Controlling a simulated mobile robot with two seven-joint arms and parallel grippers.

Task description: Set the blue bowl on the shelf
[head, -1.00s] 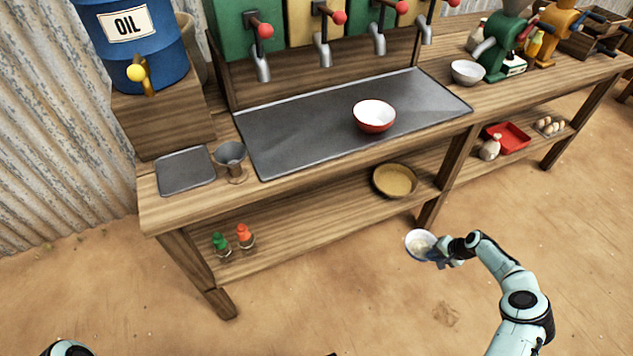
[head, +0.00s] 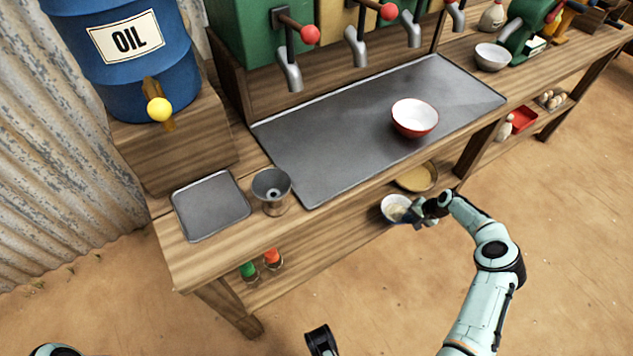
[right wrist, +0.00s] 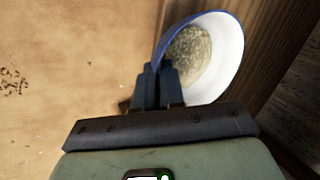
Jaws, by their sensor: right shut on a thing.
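The blue bowl (head: 396,208) is white inside with a blue rim and holds some pale grainy stuff. My right gripper (head: 418,212) is shut on its rim, and the bowl is held at the front of the lower shelf. In the right wrist view the bowl (right wrist: 216,62) extends up and right from the closed fingers (right wrist: 158,84), beside a wooden edge. The lower shelf (head: 318,252) runs under the counter; whether the bowl touches it I cannot tell.
A tan round dish (head: 418,178) stands on the shelf just behind the bowl. Green and orange bottles (head: 271,259) stand at the shelf's left end. A red bowl (head: 414,117) sits on the metal counter tray (head: 330,165). The shelf between bottles and blue bowl looks clear.

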